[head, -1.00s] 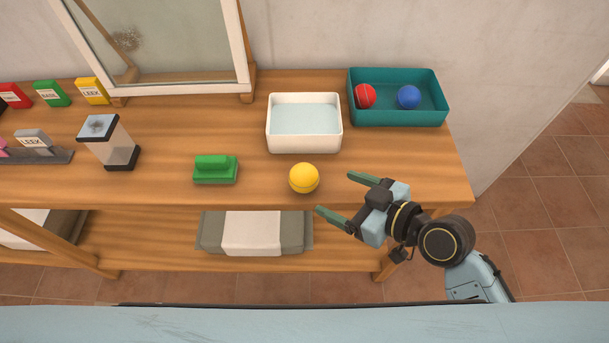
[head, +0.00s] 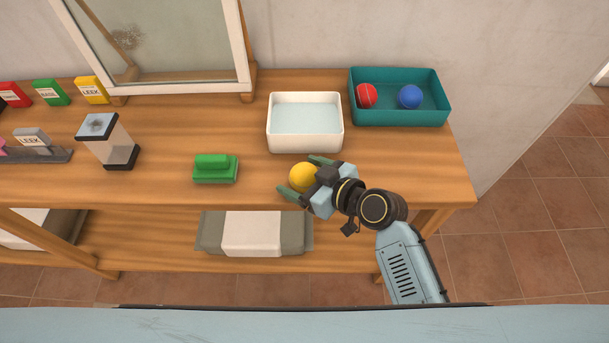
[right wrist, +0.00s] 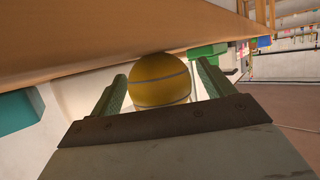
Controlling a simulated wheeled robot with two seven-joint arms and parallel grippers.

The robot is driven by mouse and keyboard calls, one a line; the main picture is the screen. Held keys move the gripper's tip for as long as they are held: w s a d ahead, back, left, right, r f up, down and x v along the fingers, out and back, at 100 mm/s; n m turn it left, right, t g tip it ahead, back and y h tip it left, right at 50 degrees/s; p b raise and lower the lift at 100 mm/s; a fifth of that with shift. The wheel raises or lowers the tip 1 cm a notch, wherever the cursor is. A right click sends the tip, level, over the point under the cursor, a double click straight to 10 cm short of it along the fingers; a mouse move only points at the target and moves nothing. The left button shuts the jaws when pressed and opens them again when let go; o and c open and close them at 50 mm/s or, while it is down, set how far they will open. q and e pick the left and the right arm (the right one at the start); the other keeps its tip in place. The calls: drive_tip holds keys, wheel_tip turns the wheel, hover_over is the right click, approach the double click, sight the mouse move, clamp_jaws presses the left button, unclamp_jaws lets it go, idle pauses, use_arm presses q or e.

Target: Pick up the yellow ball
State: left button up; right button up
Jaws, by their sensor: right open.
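The yellow ball (head: 301,176) sits on the wooden table near its front edge, in front of the white basin. My right gripper (head: 302,177) is open, with one green finger on the far side of the ball and the other on the near side. In the right wrist view the ball (right wrist: 160,80) shows between the two green fingers (right wrist: 157,88). I cannot tell whether either finger touches it. The ball's right side is partly hidden by the gripper in the head view. My left gripper is not in view.
A white basin (head: 305,148) stands just behind the ball. A teal tray (head: 400,120) with a red ball (head: 366,96) and a blue ball (head: 410,97) is at the back right. A green block (head: 215,169) lies to the left.

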drive_tip(key=c, duration=1.2)
drive_tip(key=shift+r, duration=0.1)
